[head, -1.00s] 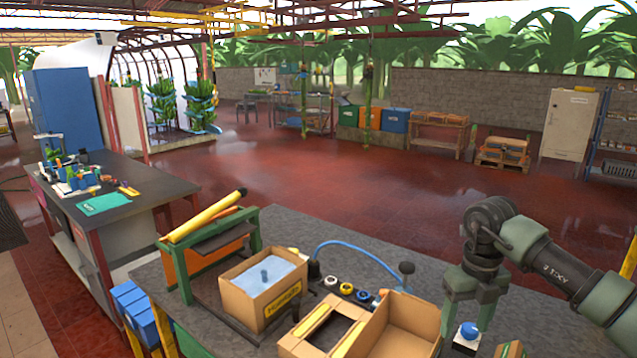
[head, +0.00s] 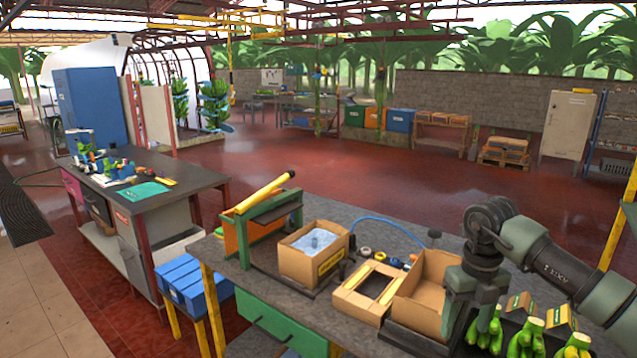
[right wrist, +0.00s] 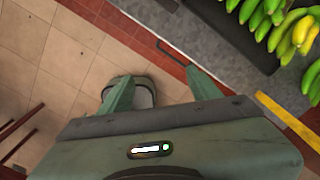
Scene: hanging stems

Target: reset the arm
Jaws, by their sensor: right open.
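My right arm comes in from the right in the head view, folded with its gripper (head: 470,314) hanging downward at the bench's right part. In the right wrist view the gripper's two green fingers (right wrist: 160,90) stand wide apart with nothing between them. Tiled floor and a dark round-ended shape lie beneath them. My left gripper is not in view.
The grey workbench (head: 388,233) bears a carton with blue lining (head: 312,258), an open carton (head: 425,290) and green bananas (head: 525,340). A second bench (head: 120,190) stands left. Red floor (head: 330,165) behind is clear.

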